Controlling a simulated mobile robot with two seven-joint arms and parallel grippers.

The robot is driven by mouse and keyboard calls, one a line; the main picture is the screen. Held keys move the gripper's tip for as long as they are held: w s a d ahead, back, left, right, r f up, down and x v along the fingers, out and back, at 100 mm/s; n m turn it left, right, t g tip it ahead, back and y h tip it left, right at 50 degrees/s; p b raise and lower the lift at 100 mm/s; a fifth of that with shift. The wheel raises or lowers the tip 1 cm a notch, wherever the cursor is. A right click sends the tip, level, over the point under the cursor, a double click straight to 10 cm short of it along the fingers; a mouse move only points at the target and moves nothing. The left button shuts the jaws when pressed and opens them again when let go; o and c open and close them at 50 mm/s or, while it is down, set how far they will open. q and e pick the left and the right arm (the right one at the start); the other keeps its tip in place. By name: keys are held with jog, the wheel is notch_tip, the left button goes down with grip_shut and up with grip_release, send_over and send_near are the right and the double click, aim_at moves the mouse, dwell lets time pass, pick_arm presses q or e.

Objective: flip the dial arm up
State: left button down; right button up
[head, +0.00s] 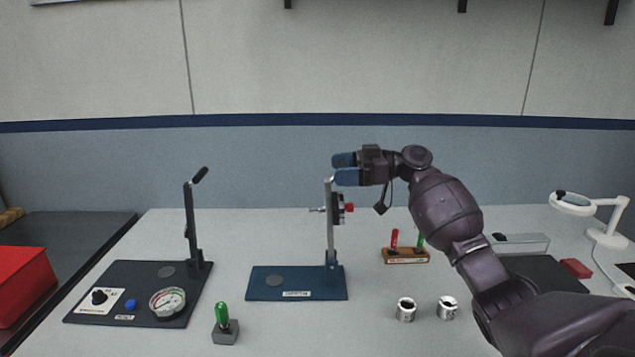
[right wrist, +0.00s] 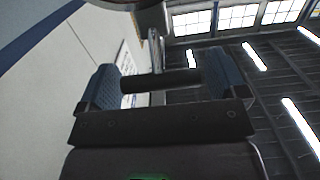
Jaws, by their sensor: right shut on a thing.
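The dial arm (head: 329,225) is a silver bar that stands upright from a hinge on a blue base plate (head: 265,290). A dial gauge with a red knob (head: 349,208) is mounted partway up it. My right gripper (head: 344,168) is at the top of the bar, its blue fingers pointing left. In the right wrist view its fingers (right wrist: 160,75) are shut on the ends of a dark cylindrical handle (right wrist: 160,82). The fingers mostly hide this handle in the head view. My left gripper is not in view.
A black plate (head: 125,310) at left carries another upright lever (head: 191,220) and a gauge. A green-handled block (head: 226,325) stands in front. Two metal cylinders (head: 405,309) (head: 447,307) and a wooden block (head: 405,256) are at right, beside my arm. A magnifier lamp (head: 605,235) stands far right.

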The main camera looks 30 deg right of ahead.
jog(key=shift+s+d+f+t+y+b, duration=0.15)
jog(key=shift+s+d+f+y+b, duration=0.15)
jog(key=shift+d, duration=0.2)
jog(key=shift+s+d+f+t+y+b, duration=0.15)
jog(key=shift+s+d+y, duration=0.1)
jog(key=shift+d, duration=0.2)
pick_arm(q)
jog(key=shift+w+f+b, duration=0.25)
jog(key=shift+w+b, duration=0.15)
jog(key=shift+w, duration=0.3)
pick_arm(e)
jog(key=shift+s+d+r+y, duration=0.1)
jog(key=shift+s+d+y, duration=0.3)
jog(key=shift+d, duration=0.25)
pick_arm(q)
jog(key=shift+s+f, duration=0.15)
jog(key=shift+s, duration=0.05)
pick_arm(e)
jog(key=o, duration=0.9)
jog(key=shift+c, duration=0.2)
jog(key=shift+o, duration=0.6)
jog(key=shift+s+d, duration=0.15)
jog(key=shift+d, duration=0.05)
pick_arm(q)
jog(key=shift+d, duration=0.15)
pick_arm(e)
jog(key=shift+d, duration=0.1)
